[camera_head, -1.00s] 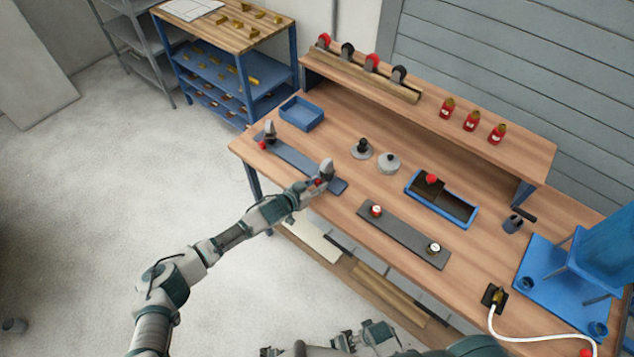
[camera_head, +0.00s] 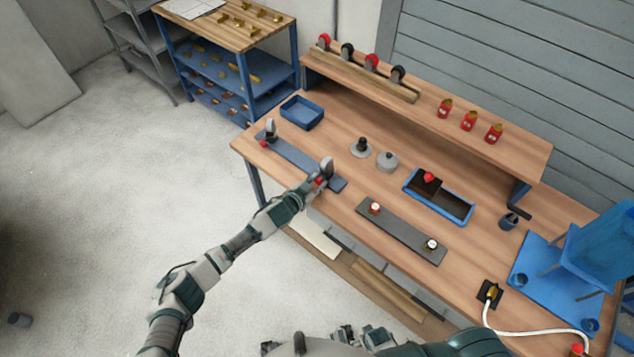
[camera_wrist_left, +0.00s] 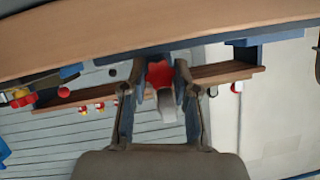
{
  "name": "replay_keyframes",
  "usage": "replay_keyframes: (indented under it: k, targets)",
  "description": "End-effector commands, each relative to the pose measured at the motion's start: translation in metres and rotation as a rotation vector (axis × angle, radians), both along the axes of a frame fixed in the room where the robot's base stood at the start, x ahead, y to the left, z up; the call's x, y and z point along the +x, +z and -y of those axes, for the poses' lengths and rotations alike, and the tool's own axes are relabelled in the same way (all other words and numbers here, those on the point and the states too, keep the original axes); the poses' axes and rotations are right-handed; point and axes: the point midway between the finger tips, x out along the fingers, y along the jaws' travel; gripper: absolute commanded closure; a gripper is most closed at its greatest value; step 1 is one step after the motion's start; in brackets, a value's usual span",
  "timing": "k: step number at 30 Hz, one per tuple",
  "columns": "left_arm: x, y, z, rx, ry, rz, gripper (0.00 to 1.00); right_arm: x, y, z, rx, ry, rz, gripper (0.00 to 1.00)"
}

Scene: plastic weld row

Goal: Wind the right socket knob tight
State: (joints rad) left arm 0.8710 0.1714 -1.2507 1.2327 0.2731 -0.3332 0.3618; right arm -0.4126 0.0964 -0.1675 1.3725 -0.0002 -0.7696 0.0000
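A dark blue-grey plate (camera_head: 298,158) lies along the left front of the bench. A grey clamp-like socket with a red knob stands at each end of it. The left socket (camera_head: 270,128) is clear of me. My left gripper (camera_head: 314,186) is at the right socket (camera_head: 326,168), with its fingers either side of the right red knob (camera_head: 319,181). In the left wrist view the star-shaped red knob (camera_wrist_left: 160,73) sits between the two fingertips, the grey socket piece (camera_wrist_left: 166,104) beside it. Whether the fingers touch the knob is unclear. My right gripper does not show.
A blue tray (camera_head: 302,113), two grey round parts (camera_head: 387,162) and a blue-rimmed box (camera_head: 438,198) stand on the bench. A second dark plate (camera_head: 400,231) lies nearer the front right. Red bottles (camera_head: 469,121) stand on the raised shelf. Bare wood lies between them.

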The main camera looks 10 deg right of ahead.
Motion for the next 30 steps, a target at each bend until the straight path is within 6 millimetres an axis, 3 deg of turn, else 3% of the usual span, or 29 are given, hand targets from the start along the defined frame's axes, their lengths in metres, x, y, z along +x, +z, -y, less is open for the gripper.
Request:
replay_keyframes:
  k: [1, 3, 17, 30]
  targets:
    - [0.0, -0.002, -0.001, 0.002, 0.001, -0.002, 0.61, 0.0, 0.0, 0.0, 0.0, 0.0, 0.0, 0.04]
    - [0.0, -0.002, -0.001, 0.002, 0.001, -0.002, 0.45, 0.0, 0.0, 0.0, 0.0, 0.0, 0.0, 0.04]
    - [-0.008, 0.003, -0.008, 0.0, 0.0, -0.002, 0.45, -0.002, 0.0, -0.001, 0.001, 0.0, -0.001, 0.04]
    - [-0.063, 0.034, -0.065, 0.002, 0.0, -0.002, 0.45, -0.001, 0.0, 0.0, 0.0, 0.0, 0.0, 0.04]
